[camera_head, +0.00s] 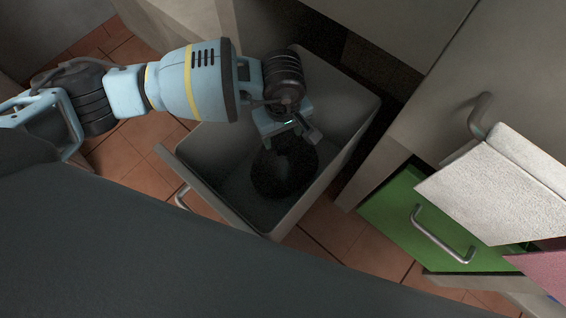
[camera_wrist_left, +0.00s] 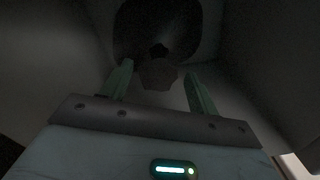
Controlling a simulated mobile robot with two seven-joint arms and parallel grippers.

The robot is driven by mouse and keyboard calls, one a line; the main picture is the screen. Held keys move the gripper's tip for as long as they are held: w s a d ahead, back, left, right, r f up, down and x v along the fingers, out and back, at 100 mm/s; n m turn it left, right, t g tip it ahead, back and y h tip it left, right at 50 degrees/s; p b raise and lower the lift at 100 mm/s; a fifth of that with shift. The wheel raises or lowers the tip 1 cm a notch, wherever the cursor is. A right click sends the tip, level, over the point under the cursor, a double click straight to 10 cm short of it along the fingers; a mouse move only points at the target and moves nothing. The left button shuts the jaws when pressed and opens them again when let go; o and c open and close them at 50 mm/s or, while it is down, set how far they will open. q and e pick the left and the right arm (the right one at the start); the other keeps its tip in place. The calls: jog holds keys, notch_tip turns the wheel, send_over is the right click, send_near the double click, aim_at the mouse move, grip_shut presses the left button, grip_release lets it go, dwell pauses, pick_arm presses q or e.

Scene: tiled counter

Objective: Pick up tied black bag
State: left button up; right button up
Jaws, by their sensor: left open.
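The black bag (camera_head: 284,174) sits at the bottom of an open grey drawer (camera_head: 225,150). My left gripper (camera_head: 298,138) reaches down into the drawer, just above the bag in the head view, and partly covers it. In the left wrist view, the dark bag (camera_wrist_left: 160,28) lies beyond my left fingertips. Its lumpy tied top (camera_wrist_left: 158,74) shows between the two spread fingers of my left gripper (camera_wrist_left: 160,82). The fingers are apart and do not appear to press on it. The picture is dark there, so exact contact is hard to tell. My right gripper is not in view.
The drawer walls stand close around my left gripper. To the right are a green drawer front (camera_head: 405,222) with a metal handle (camera_head: 442,236) and a white cloth-like sheet (camera_head: 490,190). A pink item (camera_head: 545,268) shows at the right edge. Terracotta floor tiles (camera_head: 120,155) lie below.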

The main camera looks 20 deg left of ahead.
aim_at(283, 159)
pick_arm(q)
jog(key=shift+f, duration=0.45)
jog(key=f+b, duration=0.1)
jog(key=f, duration=0.1)
jog(key=f+b, duration=0.1)
jog(key=f, duration=0.1)
jog(key=shift+w+a+f+b, duration=0.15)
jog(key=shift+w+f+b, duration=0.05)
jog(key=shift+f+b, duration=0.2)
jog(key=shift+r, duration=0.15)
jog(key=shift+c, duration=0.9)
grip_shut()
